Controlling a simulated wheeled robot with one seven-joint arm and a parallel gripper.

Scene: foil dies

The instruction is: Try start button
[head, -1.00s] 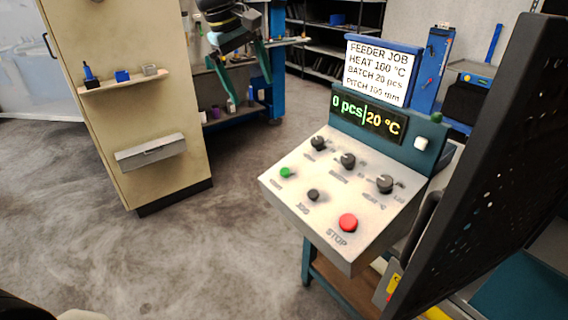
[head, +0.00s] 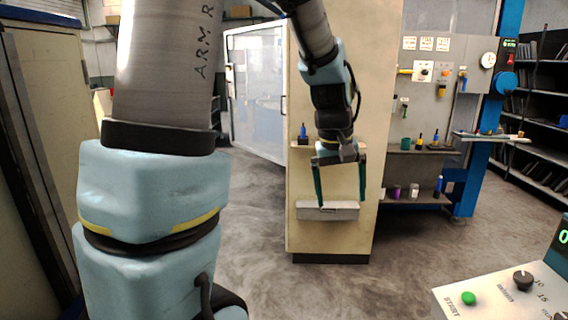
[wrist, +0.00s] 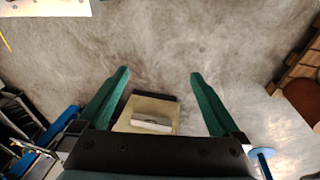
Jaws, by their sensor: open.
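The green start button (head: 468,298) sits on the sloped white control panel (head: 450,309) at the lower right of the head view, with the word START beside it. Only the panel's left part shows there; the rest is cut off by the frame edge. My gripper (head: 341,203) hangs open and empty, fingers down, left of and beyond the panel in the picture. Its two green fingers also show wide apart in the wrist view (wrist: 160,78), with no button visible between them. A black knob (head: 522,280) stands right of the button.
A beige cabinet (head: 350,90) with a small shelf and a pale box-like ledge (head: 312,211) stands behind my gripper. A workbench with a tool board (head: 440,100) is further right. Grey floor (head: 420,250) lies open between the cabinet and the panel.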

